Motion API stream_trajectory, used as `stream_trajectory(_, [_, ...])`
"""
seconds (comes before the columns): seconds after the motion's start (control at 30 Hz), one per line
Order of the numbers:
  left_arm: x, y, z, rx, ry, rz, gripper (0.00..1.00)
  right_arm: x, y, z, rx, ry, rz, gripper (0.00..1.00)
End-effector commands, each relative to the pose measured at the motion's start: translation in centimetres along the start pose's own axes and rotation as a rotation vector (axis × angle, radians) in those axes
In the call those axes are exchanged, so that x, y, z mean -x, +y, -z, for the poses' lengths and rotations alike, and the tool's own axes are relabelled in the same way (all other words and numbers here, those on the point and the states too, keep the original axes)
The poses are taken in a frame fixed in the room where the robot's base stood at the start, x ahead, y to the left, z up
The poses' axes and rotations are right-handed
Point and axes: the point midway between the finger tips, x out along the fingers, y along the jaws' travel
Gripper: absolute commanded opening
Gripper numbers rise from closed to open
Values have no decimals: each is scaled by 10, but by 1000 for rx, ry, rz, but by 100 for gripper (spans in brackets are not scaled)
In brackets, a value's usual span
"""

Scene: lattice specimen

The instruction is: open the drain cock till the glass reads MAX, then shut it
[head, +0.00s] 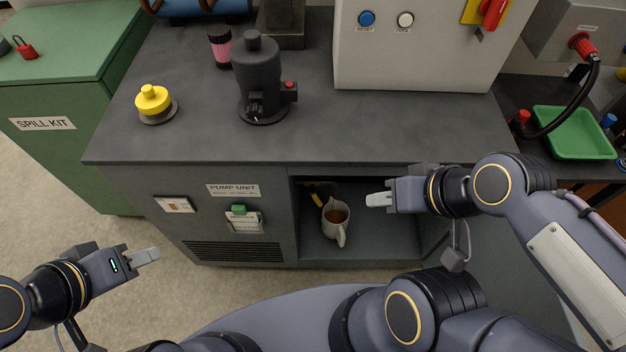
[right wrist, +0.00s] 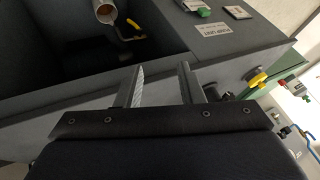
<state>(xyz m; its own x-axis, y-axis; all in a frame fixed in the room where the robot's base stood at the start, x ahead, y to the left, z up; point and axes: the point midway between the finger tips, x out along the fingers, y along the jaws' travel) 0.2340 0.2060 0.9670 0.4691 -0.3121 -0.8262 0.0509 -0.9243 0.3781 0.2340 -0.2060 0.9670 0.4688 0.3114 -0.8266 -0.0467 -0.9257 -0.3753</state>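The drain cock's yellow lever (head: 317,201) shows in the open bay of the pump unit, above and left of a pale jug (head: 337,217) holding brown liquid. In the right wrist view the lever (right wrist: 134,26) is beside the jug's mouth (right wrist: 106,12). My right gripper (head: 369,200) is at the bay's front, right of the jug, touching neither; the right wrist view shows its fingers (right wrist: 160,82) apart and empty. My left gripper (head: 157,253) is out over the floor at lower left, holding nothing visible; its finger gap is unclear. I cannot make out a MAX mark.
The bay (head: 380,240) has side walls and a top edge close to my right gripper. On the worktop (head: 190,135) stand a dark pump body (head: 258,80), a yellow-topped knob (head: 153,100) and a pink jar (head: 220,45).

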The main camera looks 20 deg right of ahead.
Motion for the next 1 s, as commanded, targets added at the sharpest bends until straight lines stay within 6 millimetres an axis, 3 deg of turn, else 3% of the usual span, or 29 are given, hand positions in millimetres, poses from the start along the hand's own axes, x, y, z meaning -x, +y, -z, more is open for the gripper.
stream_trajectory(0.03, [-31, -14, -16, 0, -1, 0, 36, -31, 14, -16, 4, 0, 0, 34])
stream_trajectory(0.2, [-93, -42, -48, 0, -2, 0, 36, -94, 43, -47, 20, 2, -6, 34])
stream_trajectory(0.5, [-174, -80, -88, 0, -1, 0, 36, -182, 92, -73, 72, 26, -68, 34])
stream_trajectory(0.73, [-220, -101, -112, 0, -1, 0, 36, -248, 141, -61, 182, 72, -188, 34])
stream_trajectory(1.0, [-226, -104, -115, 0, 0, 0, 36, -304, 184, -5, 459, 150, -301, 34])
